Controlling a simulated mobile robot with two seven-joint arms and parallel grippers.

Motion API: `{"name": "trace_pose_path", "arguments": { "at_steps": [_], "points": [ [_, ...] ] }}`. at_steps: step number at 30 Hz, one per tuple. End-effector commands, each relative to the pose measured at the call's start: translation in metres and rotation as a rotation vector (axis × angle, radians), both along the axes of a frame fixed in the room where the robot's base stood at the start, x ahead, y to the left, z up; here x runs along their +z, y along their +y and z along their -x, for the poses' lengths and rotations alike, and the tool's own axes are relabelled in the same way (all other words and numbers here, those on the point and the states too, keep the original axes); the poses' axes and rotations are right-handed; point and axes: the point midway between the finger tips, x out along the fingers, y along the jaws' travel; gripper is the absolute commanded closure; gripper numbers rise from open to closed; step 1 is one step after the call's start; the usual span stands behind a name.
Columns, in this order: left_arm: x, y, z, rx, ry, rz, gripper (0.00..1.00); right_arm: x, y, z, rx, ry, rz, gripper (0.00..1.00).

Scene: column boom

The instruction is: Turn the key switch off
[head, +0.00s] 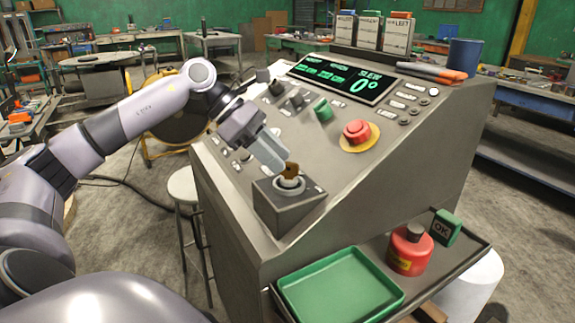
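The key switch (289,184) sits on a grey box at the near corner of the sloped console. A brass-coloured key (291,171) stands up from its round collar. My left gripper (281,166) reaches down from the upper left, with its pale fingers right beside the key. The fingers lie close together in this view, and I cannot tell whether they are apart or touch the key. The key's exact turn position is too small to read. My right gripper is not in view.
The console (400,150) carries a red stop button (357,131), a green knob (322,109), black levers and a display (343,79). Below, a shelf holds a green tray (340,288), a red can (410,250) and a green OK block (446,227). A stool (184,186) stands left.

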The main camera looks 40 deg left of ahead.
Motion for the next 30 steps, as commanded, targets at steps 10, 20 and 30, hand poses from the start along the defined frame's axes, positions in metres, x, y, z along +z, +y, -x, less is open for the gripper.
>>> {"name": "trace_pose_path", "arguments": {
  "at_steps": [10,20,30],
  "points": [
    [-0.022,-0.019,-0.013,0.0,-0.001,0.001,0.62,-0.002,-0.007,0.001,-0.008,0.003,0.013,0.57],
    [-0.023,-0.019,-0.013,0.0,-0.001,0.001,0.97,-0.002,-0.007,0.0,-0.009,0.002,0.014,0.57],
    [-0.024,-0.019,-0.012,0.021,-0.001,0.0,1.0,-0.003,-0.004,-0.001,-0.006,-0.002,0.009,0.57]
  ]
}}
